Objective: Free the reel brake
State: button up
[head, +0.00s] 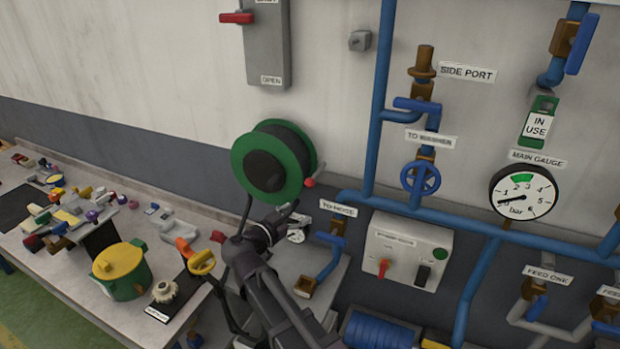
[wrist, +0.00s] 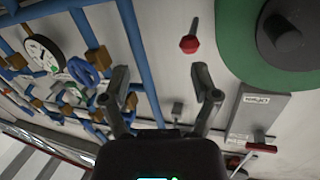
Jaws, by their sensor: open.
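The hose reel, with a green flange (head: 240,165) and a dark drum, is on the wall at the centre of the head view. In the wrist view its green disc (wrist: 236,45) fills the upper right. My gripper (head: 271,207) is just below the reel in the head view. In the wrist view its fingers (wrist: 162,78) are spread and empty, with the knob beyond the fingertips, apart from them.
Blue pipes (head: 378,110) with valves run along the wall to the right. A grey switch box (head: 267,45) with a red lever is above the reel. A cluttered bench (head: 75,270) with a yellow-lidded green pot (head: 120,268) stands left. A control box (head: 405,250) is lower right.

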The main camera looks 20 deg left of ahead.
aim_at(306, 185)
jog(key=shift+t+y, duration=0.4)
jog(key=shift+t, duration=0.3)
jog(key=a, duration=0.1)
jog(key=s+a+r, duration=0.2)
jog(key=a, duration=0.1)
jog(key=shift+r, duration=0.15)
jog(key=shift+w+d, duration=0.1)
jog(key=x, duration=1.3)
jog(key=shift+w, duration=0.35)
grip_shut()
